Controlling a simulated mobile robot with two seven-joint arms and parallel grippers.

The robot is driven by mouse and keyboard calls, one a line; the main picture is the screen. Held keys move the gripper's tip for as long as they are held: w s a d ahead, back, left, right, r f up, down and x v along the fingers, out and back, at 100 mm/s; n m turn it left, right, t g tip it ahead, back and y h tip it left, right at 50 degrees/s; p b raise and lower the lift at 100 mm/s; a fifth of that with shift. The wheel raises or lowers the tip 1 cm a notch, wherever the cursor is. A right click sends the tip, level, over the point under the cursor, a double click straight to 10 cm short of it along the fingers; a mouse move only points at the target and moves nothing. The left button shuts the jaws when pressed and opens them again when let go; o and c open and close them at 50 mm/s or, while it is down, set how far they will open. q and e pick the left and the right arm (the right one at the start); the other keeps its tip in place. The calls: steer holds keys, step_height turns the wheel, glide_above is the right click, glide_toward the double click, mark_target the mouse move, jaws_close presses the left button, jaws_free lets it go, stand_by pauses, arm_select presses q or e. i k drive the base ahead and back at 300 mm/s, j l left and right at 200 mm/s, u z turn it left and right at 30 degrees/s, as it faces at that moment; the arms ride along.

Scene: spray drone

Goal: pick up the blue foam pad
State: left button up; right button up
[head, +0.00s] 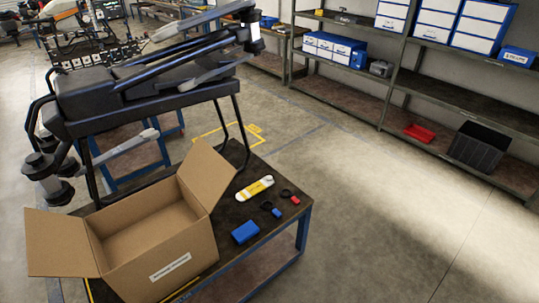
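The blue foam pad (245,232) looks like a small flat blue block. It lies on the dark top of the low workbench (262,250), near its front right edge and just right of the open cardboard box. Nothing covers it or touches it from above. Neither of my grippers shows in the head view.
The open cardboard box (155,262) fills the bench's left part. A yellow-and-white item (255,188), black rings, a small blue piece (277,212) and a red piece (295,200) lie behind the pad. The spray drone (150,85) stands behind. Floor at right is clear.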

mark_target(240, 235)
steer(key=i+l+u, duration=0.15)
steer(key=i+u, duration=0.2)
steer(key=i+l+u, duration=0.2)
steer(key=u, duration=0.2)
steer(key=i+l+u, duration=0.8)
steer(key=l+u, duration=0.25)
steer(key=i+l+u, duration=0.1)
steer(key=l+u, duration=0.3)
steer(key=l, duration=0.2)
steer(key=l+u, duration=0.35)
steer(key=l, duration=0.15)
